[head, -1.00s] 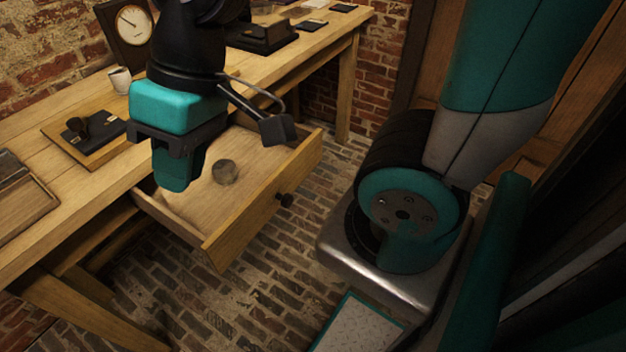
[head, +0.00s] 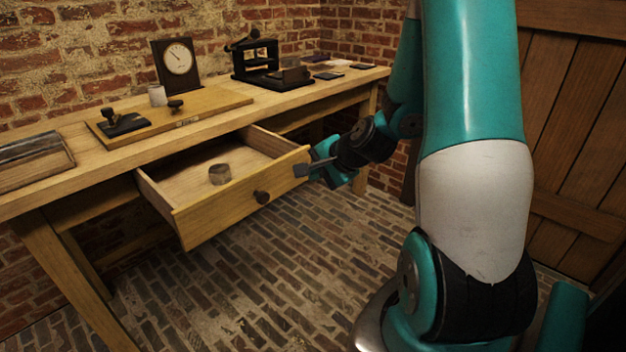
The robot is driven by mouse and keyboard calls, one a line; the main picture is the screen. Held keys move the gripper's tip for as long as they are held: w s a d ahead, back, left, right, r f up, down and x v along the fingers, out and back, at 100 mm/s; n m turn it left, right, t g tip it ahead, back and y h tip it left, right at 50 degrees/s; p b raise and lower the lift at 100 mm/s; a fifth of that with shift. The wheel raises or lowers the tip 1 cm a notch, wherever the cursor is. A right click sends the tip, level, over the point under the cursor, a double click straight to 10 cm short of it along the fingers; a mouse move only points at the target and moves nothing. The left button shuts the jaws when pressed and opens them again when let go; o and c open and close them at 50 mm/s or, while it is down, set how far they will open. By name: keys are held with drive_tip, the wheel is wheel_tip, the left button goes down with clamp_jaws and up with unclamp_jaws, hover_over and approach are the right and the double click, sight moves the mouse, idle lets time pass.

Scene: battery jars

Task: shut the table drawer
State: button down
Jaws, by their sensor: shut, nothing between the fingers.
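The table drawer (head: 215,213) is pulled well out from under the wooden table (head: 90,165). Its wooden front has a dark round knob (head: 261,197). A small grey-brown round thing (head: 220,174) sits inside on the drawer floor. My gripper (head: 326,161) is shut and empty, just right of the drawer front's right end. A flat grey part of it overlaps that end in the picture. I cannot tell whether it touches the wood.
The brick floor (head: 270,275) before the drawer is clear.

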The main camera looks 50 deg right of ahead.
sight(284, 179)
drive_tip(key=x, duration=0.3)
drive_tip(key=d+b+x, duration=0.1)
drive_tip(key=x, duration=0.2)
drive_tip(key=w+r+x, duration=0.1)
drive_tip(key=x, duration=0.3)
drive_tip(key=shift+d+f, duration=0.1)
drive_tip(key=shift+d, duration=0.05)
drive_tip(key=shift+w, duration=0.85)
